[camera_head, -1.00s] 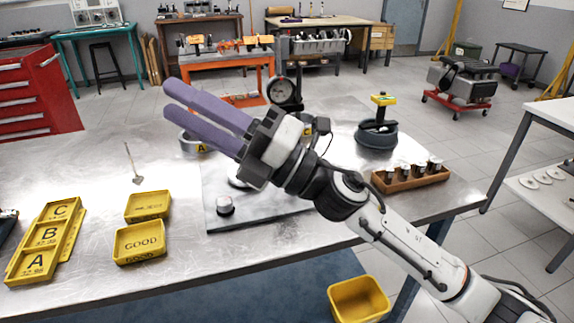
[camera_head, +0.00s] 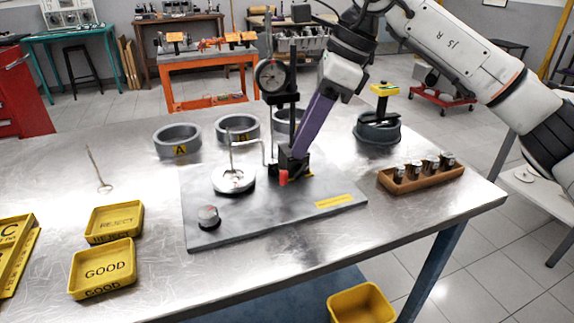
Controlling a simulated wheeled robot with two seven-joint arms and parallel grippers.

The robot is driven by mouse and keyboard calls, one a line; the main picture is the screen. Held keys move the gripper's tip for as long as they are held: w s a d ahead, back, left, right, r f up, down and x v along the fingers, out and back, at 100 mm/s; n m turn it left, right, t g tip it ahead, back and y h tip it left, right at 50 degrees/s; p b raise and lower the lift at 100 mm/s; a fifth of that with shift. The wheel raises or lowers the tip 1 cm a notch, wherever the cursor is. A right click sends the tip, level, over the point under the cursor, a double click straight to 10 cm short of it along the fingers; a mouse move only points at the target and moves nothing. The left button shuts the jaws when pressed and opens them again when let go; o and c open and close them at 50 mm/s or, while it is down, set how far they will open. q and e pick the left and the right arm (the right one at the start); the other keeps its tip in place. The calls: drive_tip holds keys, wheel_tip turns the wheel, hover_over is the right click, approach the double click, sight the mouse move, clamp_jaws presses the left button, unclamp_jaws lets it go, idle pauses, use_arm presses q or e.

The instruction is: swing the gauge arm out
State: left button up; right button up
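The dial gauge (camera_head: 271,75) sits on an upright post on a grey base plate (camera_head: 215,236). A thin gauge arm (camera_head: 250,143) reaches left from the stand, with its upright rod over a round silver disc (camera_head: 233,181). A dark block with a red tip (camera_head: 283,178) is at the foot of the post. My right gripper (camera_head: 299,150) points down just right of the post, its purple fingers close to the dark block. The fingers overlap edge-on, so their gap and any contact are hidden. My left gripper is not in view.
Several grey rings, one labelled A (camera_head: 178,141), stand behind the plate. Yellow REJECT (camera_head: 114,222) and GOOD (camera_head: 102,268) trays lie at left. A wooden rack (camera_head: 421,176) and a dark round fixture (camera_head: 377,130) are at right.

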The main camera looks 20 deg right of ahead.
sight(285, 171)
drive_tip(key=x, duration=0.7)
drive_tip(key=shift+a+f, duration=0.15)
clamp_jaws()
